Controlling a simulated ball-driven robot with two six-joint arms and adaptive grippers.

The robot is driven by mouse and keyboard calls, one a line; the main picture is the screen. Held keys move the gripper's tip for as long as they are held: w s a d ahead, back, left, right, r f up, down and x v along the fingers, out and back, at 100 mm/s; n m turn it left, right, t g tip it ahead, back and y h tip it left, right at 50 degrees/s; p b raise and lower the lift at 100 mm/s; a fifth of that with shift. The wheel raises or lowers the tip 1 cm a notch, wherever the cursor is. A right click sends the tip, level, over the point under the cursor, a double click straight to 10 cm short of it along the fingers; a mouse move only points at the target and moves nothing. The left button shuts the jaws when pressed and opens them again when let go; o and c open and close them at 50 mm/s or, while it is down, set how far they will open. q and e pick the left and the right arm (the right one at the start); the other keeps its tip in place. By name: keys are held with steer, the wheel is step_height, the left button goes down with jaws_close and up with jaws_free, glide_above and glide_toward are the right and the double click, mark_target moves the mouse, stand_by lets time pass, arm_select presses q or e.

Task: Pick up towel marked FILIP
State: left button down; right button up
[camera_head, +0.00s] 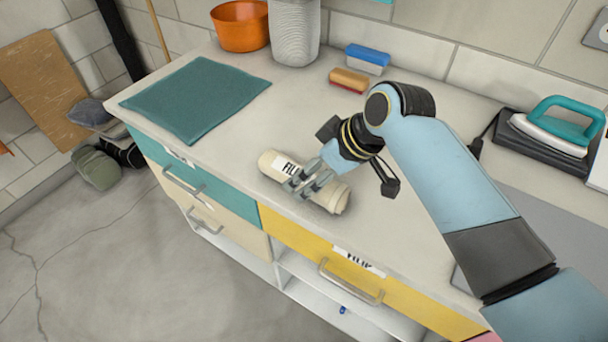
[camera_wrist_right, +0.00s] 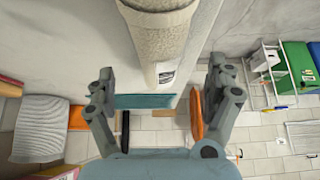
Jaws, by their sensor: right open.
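The towel marked FILIP (camera_head: 270,162) is a cream roll with a white label. It lies on the countertop near the front edge, above the yellow drawer. My right gripper (camera_head: 305,183) is at the roll, with its fingers over the middle part and partly covering the label. In the right wrist view the roll (camera_wrist_right: 168,35) extends from the top edge down toward the space between the fingers of my right gripper (camera_wrist_right: 160,85), which stand wide apart. I cannot tell whether the fingers touch the towel. My left gripper is not in view.
A teal mat (camera_head: 195,97) lies on the countertop at the left. An orange pot (camera_head: 240,27), a grey ribbed container (camera_head: 294,35), a blue-topped box (camera_head: 367,58) and a brush (camera_head: 349,80) stand at the back. An iron (camera_head: 555,128) is at the right.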

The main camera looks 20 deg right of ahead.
steer(key=x, duration=0.3)
steer(key=shift+w+d+f, duration=0.1)
steer(key=shift+w+f, duration=0.05)
steer(key=shift+f, duration=0.25)
steer(key=c, duration=0.4)
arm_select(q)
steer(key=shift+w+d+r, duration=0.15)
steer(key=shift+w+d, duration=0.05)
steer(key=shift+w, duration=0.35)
arm_select(e)
steer(key=shift+r, duration=0.1)
steer(key=c, duration=1)
steer(key=shift+r, duration=0.1)
steer(key=shift+c, duration=0.2)
